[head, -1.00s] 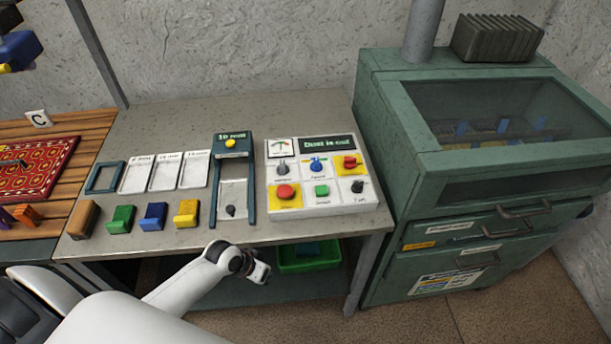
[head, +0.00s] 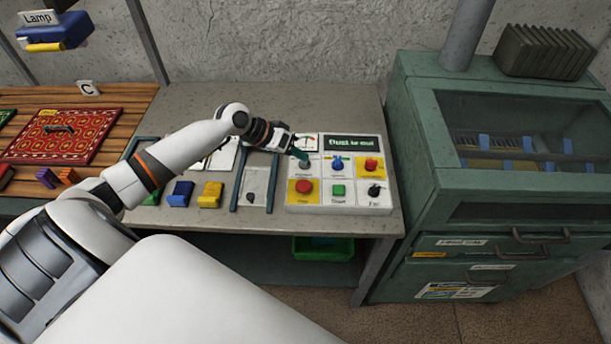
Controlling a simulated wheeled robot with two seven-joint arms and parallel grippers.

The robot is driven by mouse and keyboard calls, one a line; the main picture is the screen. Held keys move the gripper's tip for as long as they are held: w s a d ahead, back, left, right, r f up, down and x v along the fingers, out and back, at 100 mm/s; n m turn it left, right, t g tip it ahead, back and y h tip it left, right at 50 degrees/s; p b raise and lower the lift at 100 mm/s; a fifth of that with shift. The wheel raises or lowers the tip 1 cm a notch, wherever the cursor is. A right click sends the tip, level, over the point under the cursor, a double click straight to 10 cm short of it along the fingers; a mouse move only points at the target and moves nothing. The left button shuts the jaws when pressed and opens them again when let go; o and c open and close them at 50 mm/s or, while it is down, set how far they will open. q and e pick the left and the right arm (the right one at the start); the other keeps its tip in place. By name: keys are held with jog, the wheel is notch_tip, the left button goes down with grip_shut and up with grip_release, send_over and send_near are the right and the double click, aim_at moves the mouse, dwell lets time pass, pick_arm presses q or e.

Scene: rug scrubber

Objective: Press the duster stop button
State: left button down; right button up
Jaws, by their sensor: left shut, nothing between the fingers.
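The control panel (head: 330,209) is a pale box on the bench with a dark display reading "Dust is out". A round red button (head: 304,186) sits on a yellow plate at its lower left; its label is too small to read. My right gripper is not in view.
A green cabinet (head: 412,185) with a window stands right of the bench. A blue block (head: 181,194) and a yellow block (head: 210,195) lie left of the panel, beside a dark-framed stand (head: 239,190). A green bin (head: 322,249) is below the bench.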

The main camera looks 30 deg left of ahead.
pick_arm(q)
jog(key=shift+a, duration=0.2)
jog(key=b, duration=0.7)
send_over(299, 185)
notch_tip(299, 185, down, 8)
jog(key=shift+a+r, duration=0.1)
jog(key=shift+r, duration=0.15)
jog(key=shift+f+b, duration=0.3)
jog(key=shift+f, duration=0.4)
dwell(1.0)
jog(key=shift+f, duration=0.4)
